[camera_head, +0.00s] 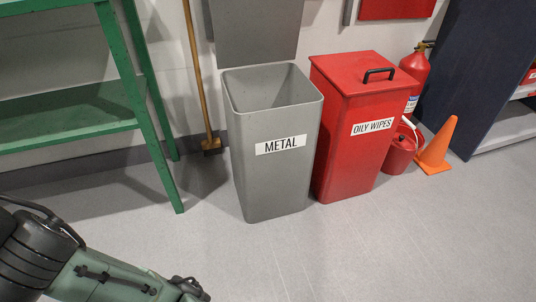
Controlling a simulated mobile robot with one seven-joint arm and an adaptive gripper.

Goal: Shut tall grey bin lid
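The tall grey bin (270,180) stands on the floor at the centre of the head view, with a white "METAL" label on its front. Its top is open and I can see the inner walls; the bottom inside is hidden. Its grey lid (256,32) stands upright at the bin's back edge, in front of the wall, and its top is cut off by the frame. My arm reaches in at the bottom left, well apart from the bin and lid. My gripper cannot be made out in this view.
A red lidded bin (338,160) labelled "OILY WIPES" stands close to the right. Beyond it are a red can (400,152), an extinguisher (415,66) and an orange cone (437,147). A green shelf (155,130) and a broom (196,60) are left. The floor in front is clear.

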